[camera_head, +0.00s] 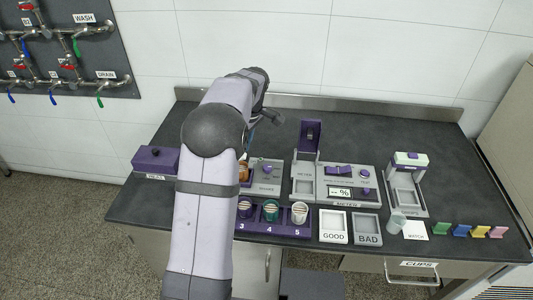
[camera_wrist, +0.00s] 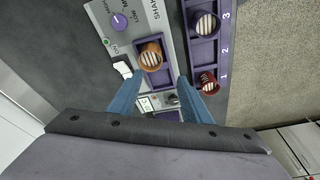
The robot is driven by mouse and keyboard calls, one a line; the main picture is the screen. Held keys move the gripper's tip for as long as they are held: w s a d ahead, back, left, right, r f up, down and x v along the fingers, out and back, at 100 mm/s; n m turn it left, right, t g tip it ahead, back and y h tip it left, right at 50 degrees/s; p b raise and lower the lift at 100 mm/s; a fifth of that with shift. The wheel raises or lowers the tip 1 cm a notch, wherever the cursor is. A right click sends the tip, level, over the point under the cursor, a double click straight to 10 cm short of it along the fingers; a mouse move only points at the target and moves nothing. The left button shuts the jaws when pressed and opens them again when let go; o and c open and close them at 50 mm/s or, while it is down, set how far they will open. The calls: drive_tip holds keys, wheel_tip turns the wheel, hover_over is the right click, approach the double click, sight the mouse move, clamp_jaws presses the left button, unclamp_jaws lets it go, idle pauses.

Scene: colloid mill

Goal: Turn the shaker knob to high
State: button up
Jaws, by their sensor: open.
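The shaker (camera_wrist: 172,22) is a light grey panel, seen from above in the wrist view and partly behind my arm in the head view (camera_head: 268,185). Its round purple knob (camera_wrist: 120,22) has a white mark and small lettering around it; the exact setting is too small to read. An orange cup (camera_wrist: 151,54) with a striped top stands on the shaker's purple pad. My gripper (camera_wrist: 160,84) is open and empty, its two blue fingers apart above the panel. The knob lies beyond the left fingertip, apart from it. In the head view my arm mostly hides the gripper.
A white switch (camera_wrist: 122,69) and a green lamp (camera_wrist: 104,42) sit beside the knob. A purple rack (camera_head: 272,228) holds several cups in front of the shaker. The dark counter behind (camera_head: 390,135) is clear.

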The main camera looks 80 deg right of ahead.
drive_tip(key=s+a+f+m+g+h, duration=0.1)
drive_tip(key=s+f+m+g, duration=0.2)
drive_tip(key=s+f+m, duration=0.25)
drive_tip(key=m+h, duration=0.3)
drive_tip(key=m, duration=0.8)
approach(267, 167)
drive_tip(key=shift+w+d+f+n+g, duration=0.2)
drive_tip(key=shift+d+n+g, duration=0.1)
drive_tip(key=shift+d, duration=0.1)
drive_tip(key=shift+f, duration=0.1)
drive_tip(key=shift+p+x, duration=1)
drive_tip(key=shift+x, duration=2.6)
drive_tip(key=shift+a, duration=0.15)
drive_tip(key=shift+y, duration=0.3)
drive_tip(key=c, duration=1)
